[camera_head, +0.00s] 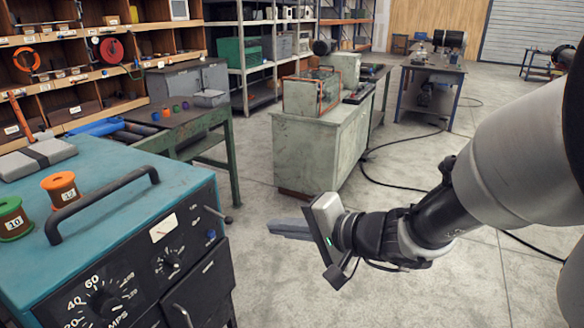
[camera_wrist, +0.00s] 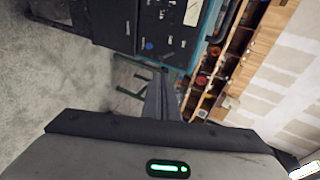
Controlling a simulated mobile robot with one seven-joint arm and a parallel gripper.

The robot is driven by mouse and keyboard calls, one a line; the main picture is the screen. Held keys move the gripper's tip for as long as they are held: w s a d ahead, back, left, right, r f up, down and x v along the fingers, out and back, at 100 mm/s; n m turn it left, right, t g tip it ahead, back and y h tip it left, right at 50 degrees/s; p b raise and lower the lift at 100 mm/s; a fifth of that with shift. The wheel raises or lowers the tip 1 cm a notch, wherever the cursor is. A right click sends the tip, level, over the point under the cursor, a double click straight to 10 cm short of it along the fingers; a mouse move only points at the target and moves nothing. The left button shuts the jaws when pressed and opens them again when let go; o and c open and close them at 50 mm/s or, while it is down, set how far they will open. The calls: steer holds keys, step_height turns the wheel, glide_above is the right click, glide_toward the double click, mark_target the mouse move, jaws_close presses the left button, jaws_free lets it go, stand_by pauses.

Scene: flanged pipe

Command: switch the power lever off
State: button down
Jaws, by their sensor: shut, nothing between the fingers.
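A teal-topped welding machine (camera_head: 130,200) with a dark front panel stands at the left of the head view. A short dark lever with a knob end (camera_head: 226,218) sticks out of the panel's upper right; I take it to be the power lever. My gripper (camera_head: 272,228) is shut and empty, in the air to the right of the lever and apart from it. Its fingers point left toward the machine. In the wrist view the shut fingers (camera_wrist: 160,92) are at the middle, and the dark panel (camera_wrist: 165,35) shows sideways beyond them. I cannot make out the lever there.
A black handle (camera_head: 105,203) rises from the machine top, beside an orange spool (camera_head: 62,188) and a green spool (camera_head: 12,220). A green workbench (camera_head: 190,125) and a grey cabinet (camera_head: 325,150) stand behind. The floor around my gripper is clear.

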mark_target(231, 221)
steer(key=x, duration=1.4)
steer(key=shift+w+d, duration=0.1)
steer(key=shift+w, duration=0.1)
steer(key=shift+f, duration=0.1)
step_height(231, 221, down, 3)
steer(key=t+y+b, duration=0.1)
steer(key=y+b, duration=0.1)
steer(key=b, duration=1.2)
steer(key=shift+m+t, duration=0.3)
steer(key=shift+r, duration=0.2)
